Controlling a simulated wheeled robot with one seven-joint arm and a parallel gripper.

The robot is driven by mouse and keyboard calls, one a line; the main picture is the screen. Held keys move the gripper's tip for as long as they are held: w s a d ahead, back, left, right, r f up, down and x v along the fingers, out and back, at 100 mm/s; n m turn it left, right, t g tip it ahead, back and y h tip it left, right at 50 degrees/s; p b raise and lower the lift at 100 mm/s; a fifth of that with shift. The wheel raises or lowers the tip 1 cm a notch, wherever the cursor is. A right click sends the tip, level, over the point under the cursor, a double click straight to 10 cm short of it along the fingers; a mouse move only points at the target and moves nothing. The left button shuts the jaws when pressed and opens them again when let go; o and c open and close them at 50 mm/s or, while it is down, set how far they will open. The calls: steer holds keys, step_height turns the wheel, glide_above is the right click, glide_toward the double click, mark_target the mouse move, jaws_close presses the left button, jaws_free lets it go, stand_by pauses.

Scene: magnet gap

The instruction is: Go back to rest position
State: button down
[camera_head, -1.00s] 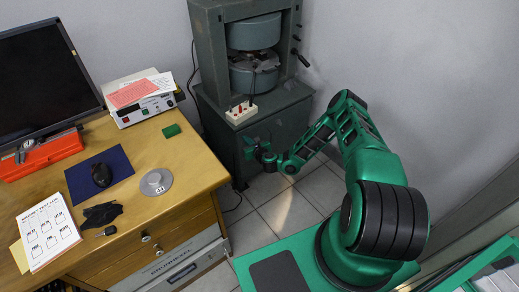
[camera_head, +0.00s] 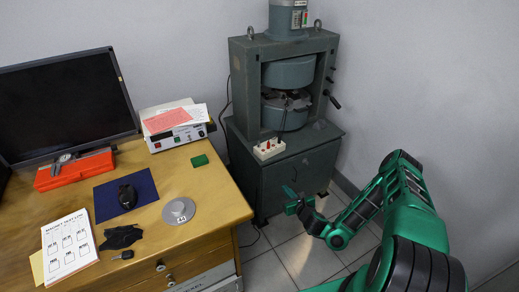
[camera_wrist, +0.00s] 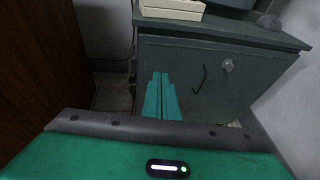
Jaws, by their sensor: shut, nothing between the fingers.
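My gripper (camera_head: 292,198) is at the end of my green arm, in front of the grey cabinet under the magnet machine. In the wrist view its two green fingers (camera_wrist: 161,97) lie side by side, shut with nothing between them. Behind them is the grey cabinet door (camera_wrist: 205,75) with a dark handle and a round lock. My arm is bent and stretches from the lower right of the head view toward the cabinet.
The wooden desk (camera_head: 226,208) at left holds a monitor (camera_head: 62,105), a red case (camera_head: 75,170), a mouse on a blue mat, a grey round disc (camera_head: 179,210) and a power supply (camera_head: 180,137). The magnet machine (camera_head: 288,73) stands on the cabinet (camera_head: 295,170). Tiled floor shows between desk and arm.

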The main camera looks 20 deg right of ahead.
steer(key=s+a+r+n+g+y, duration=0.2)
steer(key=a+r+n+g+y, duration=0.15)
steer(key=r+n, duration=0.55)
steer(key=s+a+r+n+g+y, duration=0.2)
steer(key=r+n+g+y, duration=0.2)
steer(key=r+n, duration=0.6)
steer(key=s+d+r+n+g+h, duration=0.35)
steer(key=s+d+r+n, duration=0.2)
steer(key=s+r, duration=0.35)
steer(key=s+d+r+n+g+h, duration=0.2)
steer(key=s+d+r+n+h, duration=0.2)
steer(key=s+d+r, duration=0.45)
steer(key=s+r, duration=0.4)
steer(key=s, duration=0.6)
steer(key=s+r+g+h, duration=0.1)
steer(key=s+r, duration=0.3)
steer(key=s, duration=0.7)
steer(key=shift+d+r, duration=0.2)
steer(key=shift+r, duration=0.2)
